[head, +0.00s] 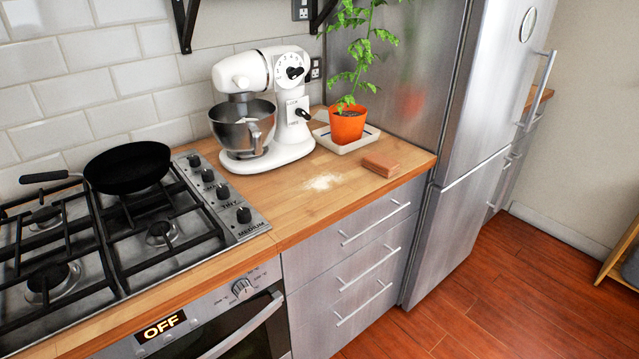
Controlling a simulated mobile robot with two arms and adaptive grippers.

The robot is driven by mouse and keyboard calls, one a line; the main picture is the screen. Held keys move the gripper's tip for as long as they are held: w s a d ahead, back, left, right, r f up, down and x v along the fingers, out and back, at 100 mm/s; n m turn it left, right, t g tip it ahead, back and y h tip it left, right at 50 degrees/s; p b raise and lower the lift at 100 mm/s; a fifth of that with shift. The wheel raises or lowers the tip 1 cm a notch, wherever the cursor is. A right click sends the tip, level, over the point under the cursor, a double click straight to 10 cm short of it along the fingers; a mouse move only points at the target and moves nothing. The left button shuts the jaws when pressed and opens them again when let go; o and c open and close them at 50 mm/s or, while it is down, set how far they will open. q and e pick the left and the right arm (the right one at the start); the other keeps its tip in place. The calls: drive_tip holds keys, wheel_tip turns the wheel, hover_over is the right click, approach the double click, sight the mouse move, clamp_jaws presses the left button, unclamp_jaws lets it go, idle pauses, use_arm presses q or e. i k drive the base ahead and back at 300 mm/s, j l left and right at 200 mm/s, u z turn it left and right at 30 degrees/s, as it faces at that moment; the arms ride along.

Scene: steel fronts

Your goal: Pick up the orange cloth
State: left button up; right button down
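A small brownish-orange block-shaped item (380,163) lies flat on the wooden counter near its front right corner. It is the only thing here that could be the orange cloth; it looks like a folded cloth or a sponge, and I cannot tell which. Nothing covers it. Neither of my grippers is in the head view.
A plant in an orange pot (347,124) stands on a white tray (345,147) behind the item. A white stand mixer (290,120) and spilled white powder (322,182) are to its left. A steel fridge (455,130) rises at right. A pan (127,168) sits on the stove.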

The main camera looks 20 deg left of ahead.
sight(382, 166)
drive_tip(key=i+l+u, duration=0.1)
drive_tip(key=u, duration=0.7)
drive_tip(key=i+l+u, duration=0.25)
drive_tip(key=l, duration=0.2)
drive_tip(key=l+u, duration=0.25)
drive_tip(key=l, duration=0.25)
drive_tip(key=i+l+u, duration=0.25)
drive_tip(key=l, duration=0.3)
drive_tip(key=l+u, duration=0.3)
drive_tip(key=l, duration=0.2)
